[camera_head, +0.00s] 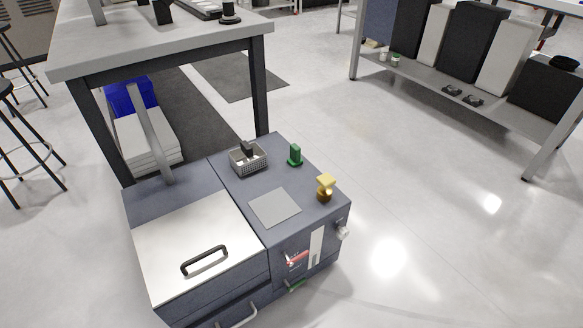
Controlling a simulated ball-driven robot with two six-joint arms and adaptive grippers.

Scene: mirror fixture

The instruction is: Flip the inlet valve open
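A blue-grey machine cabinet (232,213) stands low in the middle of the view. On its front face, right of centre, is a small red lever (297,258) on a pale fitting, lying at a slight slant. Below it is a small green handle or lever (296,285). No readable label shows which one is the inlet valve, and I cannot tell its open or shut position. A white knob (343,232) sticks out at the right corner. Neither of my grippers is in view.
On the cabinet top are a wire basket (247,160), a green fitting (295,155), a yellow fitting (325,187), a grey plate (275,208) and a steel lid (200,245) with a black handle. A workbench (160,45) stands behind. The floor to the right is clear.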

